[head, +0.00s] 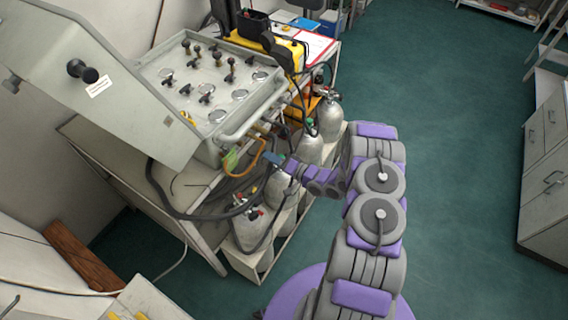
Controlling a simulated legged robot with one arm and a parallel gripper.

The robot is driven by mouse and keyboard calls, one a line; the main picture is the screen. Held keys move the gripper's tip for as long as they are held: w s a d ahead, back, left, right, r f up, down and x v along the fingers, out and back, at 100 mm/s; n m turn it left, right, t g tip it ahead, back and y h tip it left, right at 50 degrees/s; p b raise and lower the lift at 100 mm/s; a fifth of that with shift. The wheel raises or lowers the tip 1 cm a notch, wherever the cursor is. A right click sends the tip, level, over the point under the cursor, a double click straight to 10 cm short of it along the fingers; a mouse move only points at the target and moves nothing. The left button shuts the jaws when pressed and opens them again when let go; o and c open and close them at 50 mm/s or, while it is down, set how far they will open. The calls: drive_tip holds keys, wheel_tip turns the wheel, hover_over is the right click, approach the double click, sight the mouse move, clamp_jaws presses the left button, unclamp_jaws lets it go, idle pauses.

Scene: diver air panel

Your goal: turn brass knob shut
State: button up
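The grey air panel (152,70) stands at the left with its lid raised. Several small dark knobs (230,68) and round gauges (239,94) sit on its sloped face. I cannot tell which knob is the brass one at this size. My gripper (270,159) is just beyond the panel's front right corner, low by the hoses and above the cylinders. It appears apart from the knobs on the face. Its fingers are too small to show whether they are open or shut.
Silver cylinders (329,117) stand in a low rack below the panel. Black and orange hoses (180,211) hang at its front edge. A yellow case (287,50) and a red-edged clipboard (313,44) lie behind. The green floor (450,150) at right is clear, up to grey cabinets (548,175).

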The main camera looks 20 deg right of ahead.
drive_tip(key=shift+v, duration=2.45)
drive_tip(key=shift+f, duration=0.1)
drive_tip(key=w+d+r+n+g+h+b, duration=0.2)
drive_tip(key=w+d+r+n+g+h, duration=0.1)
drive_tip(key=w+d+r+g+h, duration=0.4)
drive_tip(key=s+d+r+g+h, duration=0.1)
drive_tip(key=s+d+r+h, duration=0.1)
drive_tip(key=s+r+h, duration=0.55)
drive_tip(key=s+a+r+n+g+y+b, duration=0.1)
drive_tip(key=s+a+r, duration=0.3)
drive_tip(key=s, duration=0.9)
drive_tip(key=s+a+r+g+y+b, duration=0.1)
drive_tip(key=s+a+r+g, duration=0.3)
drive_tip(key=s+a, duration=0.5)
drive_tip(key=s+a+r+n+g+y+b, duration=0.1)
drive_tip(key=s+a, duration=0.5)
drive_tip(key=s, duration=1)
wheel_tip(320, 180, up, 3)
drive_tip(key=shift+s+a+r+n+g+y, duration=0.15)
drive_tip(key=shift+s+a+n+g+y, duration=0.15)
drive_tip(key=shift+g+y, duration=0.65)
